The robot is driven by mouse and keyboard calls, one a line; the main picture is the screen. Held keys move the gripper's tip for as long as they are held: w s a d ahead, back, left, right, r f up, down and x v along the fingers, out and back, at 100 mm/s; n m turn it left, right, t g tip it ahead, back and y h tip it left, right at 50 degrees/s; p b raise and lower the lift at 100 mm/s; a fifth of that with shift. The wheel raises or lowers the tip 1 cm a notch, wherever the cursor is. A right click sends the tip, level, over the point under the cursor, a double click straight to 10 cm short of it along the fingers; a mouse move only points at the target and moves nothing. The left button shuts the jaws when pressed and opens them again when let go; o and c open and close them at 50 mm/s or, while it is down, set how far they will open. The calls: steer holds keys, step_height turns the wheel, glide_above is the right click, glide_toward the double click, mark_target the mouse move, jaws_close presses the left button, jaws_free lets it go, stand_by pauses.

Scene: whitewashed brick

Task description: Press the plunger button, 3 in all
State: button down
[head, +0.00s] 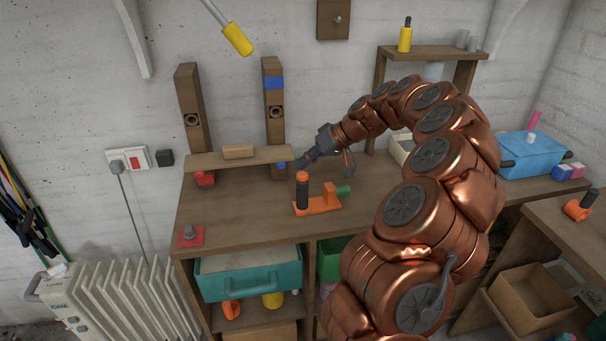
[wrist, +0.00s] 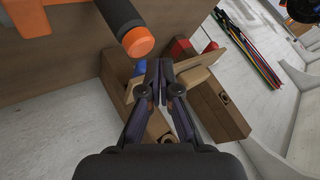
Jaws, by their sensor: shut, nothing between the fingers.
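No part is labelled as the plunger button, and I cannot tell which of several knobs it is. A red plate with a grey knob (head: 189,234) lies at the bench's front left. A red block (head: 205,179) sits under the small shelf. A blue round knob (head: 281,166) is at the shelf's right end; it also shows in the wrist view (wrist: 138,69), just left of my fingertips. My gripper (head: 303,163) is shut and empty, close to the right of the blue knob; its fingers (wrist: 160,68) point toward the shelf. I cannot tell if they touch anything.
An orange-based fixture with an upright black, orange-topped handle (head: 302,196) stands just in front of my gripper. Two wooden posts (head: 190,105) rise behind the shelf (head: 215,160). The bench's front left middle is clear. A radiator (head: 130,300) stands at left.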

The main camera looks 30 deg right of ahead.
mark_target(305, 173)
steer(key=shift+r, duration=0.15)
steer(key=shift+r, duration=2.35)
stand_by(0.3)
steer(key=s+a+r+n+g, duration=0.15)
steer(key=s+a, duration=0.25)
steer(key=a, duration=0.4)
steer(key=s+a+f+g, duration=0.1)
steer(key=s+a+g, duration=0.1)
steer(key=s+a, duration=0.45)
steer(key=s+a+r+n+g, duration=0.1)
steer(key=s+a+g, duration=0.15)
steer(key=a, duration=0.75)
steer(key=s+f+m+g+h, duration=0.1)
steer(key=s+f+h, duration=0.2)
steer(key=s, duration=0.9)
steer(key=s+f+m+g+h, duration=0.1)
steer(key=s+f+h, duration=0.2)
steer(key=s, duration=0.9)
step_height(305, 173, down, 3)
steer(key=shift+s+r+g, duration=0.1)
steer(key=shift+s+g, duration=0.2)
